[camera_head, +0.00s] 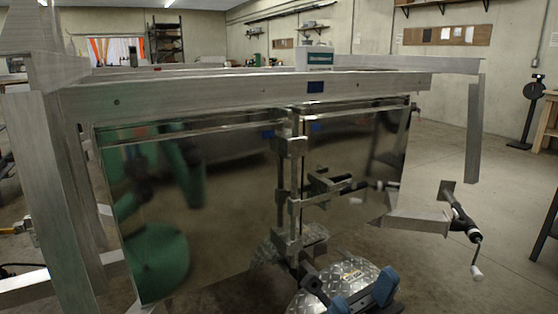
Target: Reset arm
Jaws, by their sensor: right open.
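My right gripper (362,296) is at the bottom edge of the picture, right of the middle. Its blue-tipped fingers are apart, with nothing seen between them. It is in front of a silver diamond-plate piece (340,277) low down. Behind it stands the aluminium trailer frame (220,92), with a shiny panel (215,220) below its top rail. A grey upright with clamp-like brackets (289,190) stands in front of the panel. My left gripper is not in view.
A crank with a pale handle (466,226) sticks out on the right beside an aluminium arm (410,220). Thick slanted posts (58,170) fill the left. Open concrete floor (505,225) shows on the right.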

